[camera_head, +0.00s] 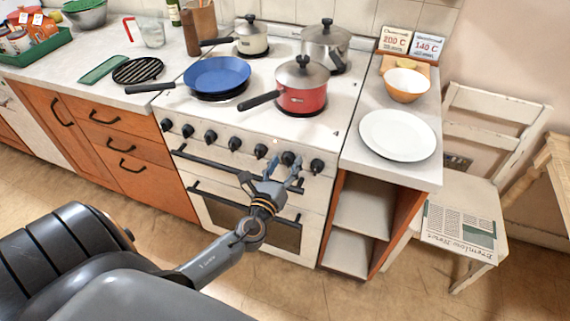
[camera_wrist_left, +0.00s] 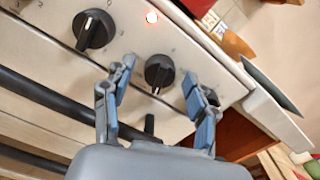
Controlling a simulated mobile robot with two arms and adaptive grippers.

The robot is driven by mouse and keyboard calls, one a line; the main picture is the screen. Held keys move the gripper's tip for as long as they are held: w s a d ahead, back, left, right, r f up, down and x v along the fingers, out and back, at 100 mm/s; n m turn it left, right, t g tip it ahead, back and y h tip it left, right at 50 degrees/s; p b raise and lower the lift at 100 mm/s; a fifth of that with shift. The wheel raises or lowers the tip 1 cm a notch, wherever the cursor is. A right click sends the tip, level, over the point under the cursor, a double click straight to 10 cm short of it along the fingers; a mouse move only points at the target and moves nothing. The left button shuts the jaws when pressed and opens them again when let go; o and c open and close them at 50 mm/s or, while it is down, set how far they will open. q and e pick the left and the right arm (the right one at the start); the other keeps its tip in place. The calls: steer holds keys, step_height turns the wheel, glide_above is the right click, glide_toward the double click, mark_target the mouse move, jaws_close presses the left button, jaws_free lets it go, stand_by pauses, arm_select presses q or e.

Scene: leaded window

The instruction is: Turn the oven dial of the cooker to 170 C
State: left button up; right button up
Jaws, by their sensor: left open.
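The white cooker (camera_head: 340,104) has a row of several black dials along its front panel. My left gripper (camera_head: 287,168) is open in front of the right part of this row. In the left wrist view, a black dial (camera_wrist_left: 159,72) with a white pointer line toward the bottom of the picture lies beyond and between the open fingers (camera_wrist_left: 158,88); no contact shows. Another black dial (camera_wrist_left: 95,30) is to its left. The scale marks are too small to read, so I cannot tell which dial is the oven's. My right gripper is out of view.
A dark oven handle bar (camera_head: 215,170) runs below the dials. A blue pan (camera_head: 217,75) and a red pot (camera_head: 302,88) stand on the hob. Cards (camera_head: 394,41) reading 200 C and 140 C stand behind a bowl. A chair (camera_head: 470,190) is at right; floor in front is clear.

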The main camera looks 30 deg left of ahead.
arm_select(q)
steer(key=shift+s, duration=0.1)
steer(key=v, duration=1.1)
steer(key=shift+s, duration=0.4)
